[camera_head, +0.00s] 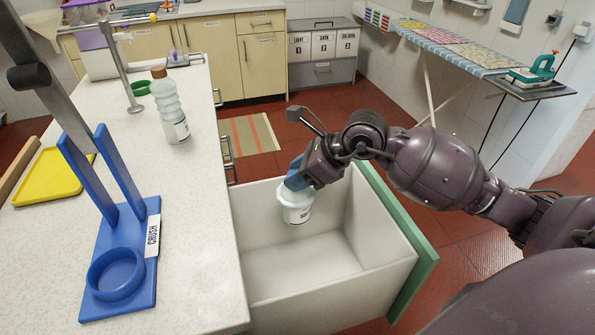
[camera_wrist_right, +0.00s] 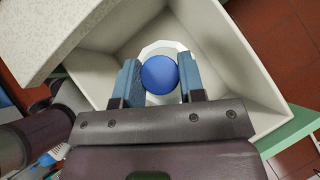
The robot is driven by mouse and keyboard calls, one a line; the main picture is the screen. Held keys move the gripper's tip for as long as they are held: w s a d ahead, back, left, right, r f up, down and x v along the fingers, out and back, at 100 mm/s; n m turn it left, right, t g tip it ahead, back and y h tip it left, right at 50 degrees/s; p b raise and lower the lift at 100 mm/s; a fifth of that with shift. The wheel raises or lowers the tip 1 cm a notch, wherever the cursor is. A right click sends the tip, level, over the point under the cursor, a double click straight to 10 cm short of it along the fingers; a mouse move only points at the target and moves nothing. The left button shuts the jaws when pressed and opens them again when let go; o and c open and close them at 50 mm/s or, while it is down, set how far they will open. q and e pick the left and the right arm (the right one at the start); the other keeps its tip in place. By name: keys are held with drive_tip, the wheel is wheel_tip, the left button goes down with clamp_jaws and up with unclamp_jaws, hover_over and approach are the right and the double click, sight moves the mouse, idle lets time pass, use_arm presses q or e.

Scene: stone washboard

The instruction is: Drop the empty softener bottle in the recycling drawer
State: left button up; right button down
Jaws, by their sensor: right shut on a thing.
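A short white bottle (camera_head: 297,211) with a printed label, apparently the softener bottle, hangs upright in my right gripper (camera_head: 298,180). In the right wrist view, its round blue cap (camera_wrist_right: 159,74) sits between the two blue fingers of the right gripper (camera_wrist_right: 158,82), which are shut on it. The label text is too small to read. The gripper holds the bottle over the open drawer (camera_head: 385,245), within its walls and above its floor. The drawer is deep, cream inside with a green front, and its visible floor is bare. My left gripper is not in view.
A clear bottle with a brown cap (camera_head: 171,108) stands on the counter (camera_head: 195,215) left of the drawer. A blue crusher (camera_head: 122,250) marked CRUSH and a yellow tray (camera_head: 52,176) are also there. An ironing board (camera_head: 460,48) stands at the back right.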

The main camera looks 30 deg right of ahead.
drive_tip(key=c, duration=0.6)
unclamp_jaws()
drive_tip(key=shift+c, duration=0.2)
drive_tip(key=p+v, duration=0.1)
drive_tip(key=v, duration=0.9)
drive_tip(key=shift+s+d+r, duration=0.2)
drive_tip(key=shift+r, duration=0.15)
